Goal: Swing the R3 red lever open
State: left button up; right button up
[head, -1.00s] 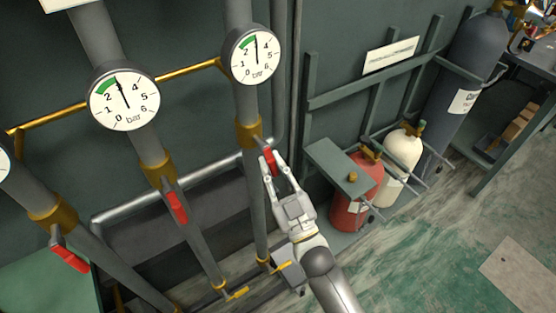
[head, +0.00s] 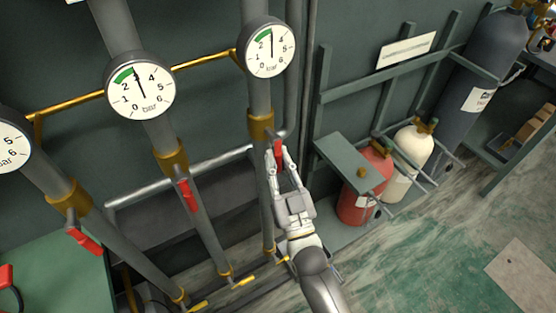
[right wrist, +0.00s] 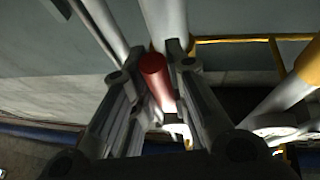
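Three pipes carry red levers: the left lever (head: 84,241), the middle lever (head: 187,194) and the right lever (head: 279,153). No R3 label is readable. My right gripper (head: 279,158) is at the right lever, below the right gauge. Its fingers stand on both sides of this lever and look closed on it. In the right wrist view the red lever (right wrist: 156,80) lies between the converging fingertips (right wrist: 157,62); exact contact is hard to see. The lever's far end meets the pipe beneath a brass collar (head: 261,127). My left gripper is not in view.
Pressure gauges (head: 270,47) and a thin yellow pipe (head: 203,62) are above the levers. A green-grey bracket (head: 352,163), a red cylinder (head: 357,200) and a white cylinder (head: 410,155) stand close right of my right arm. Open floor (head: 430,255) lies at lower right.

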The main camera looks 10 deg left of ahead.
jog(key=o, duration=0.5)
jog(key=shift+s, duration=0.1)
jog(key=v, duration=1.2)
jog(key=shift+f, duration=0.1)
jog(key=s+d+f+g+h, duration=0.2)
jog(key=d+f+g, duration=0.1)
jog(key=f, duration=0.9)
jog(key=s+d+f+g+h, duration=0.1)
jog(key=s+d+f+g, duration=0.2)
jog(key=f, duration=0.9)
jog(key=s+d+f+g+h, duration=0.1)
jog(key=d+f+g+h, duration=0.2)
jog(key=f, duration=0.9)
jog(key=s+d+f+g+h, duration=0.1)
jog(key=s+d+f+g, duration=0.2)
jog(key=s+d+f, duration=0.2)
jog(key=s+d+f+m+g+h, duration=0.1)
jog(key=s+d+f+g, duration=0.3)
jog(key=s, duration=0.8)
jog(key=s+d+f+m+g+h, duration=0.1)
jog(key=s+d+f+g, duration=0.2)
jog(key=s+d+f, duration=0.3)
jog(key=shift+s+f+g, duration=0.2)
jog(key=shift+s+f, duration=0.3)
jog(key=shift+s, duration=0.2)
jog(key=shift+s+f+g, duration=0.2)
jog(key=shift+s+f, duration=0.35)
jog(key=shift+s, duration=0.2)
